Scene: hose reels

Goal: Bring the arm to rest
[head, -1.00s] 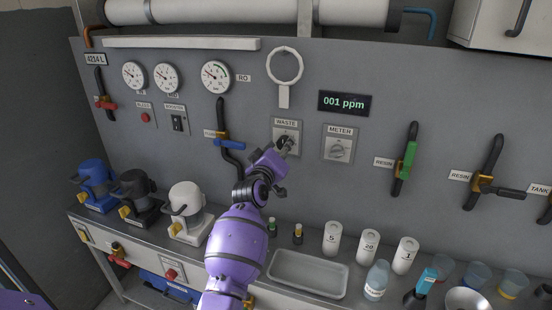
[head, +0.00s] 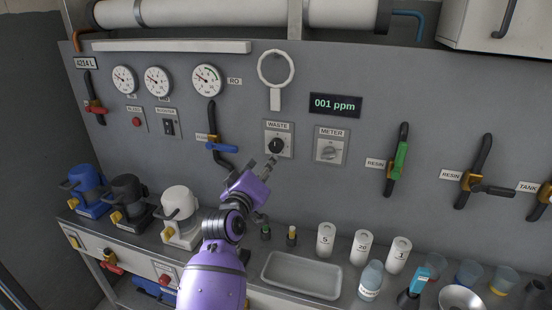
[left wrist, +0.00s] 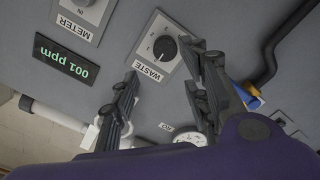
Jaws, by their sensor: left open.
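My left arm is purple and reaches up from the bottom of the head view. Its left gripper (head: 267,172) is in front of the grey panel, just below the WASTE knob (head: 277,146). In the left wrist view the two dark fingers of the left gripper (left wrist: 160,95) stand apart with nothing between them. The WASTE knob also shows there (left wrist: 165,47), near one fingertip; the knob is black on a light plate. I cannot tell the exact gap between finger and knob. My right gripper is not in view.
Below are a shallow tray (head: 301,274), white cartridges (head: 326,240), a bottle (head: 370,281) and a white pump (head: 181,215). A ppm display (head: 335,105) is above.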

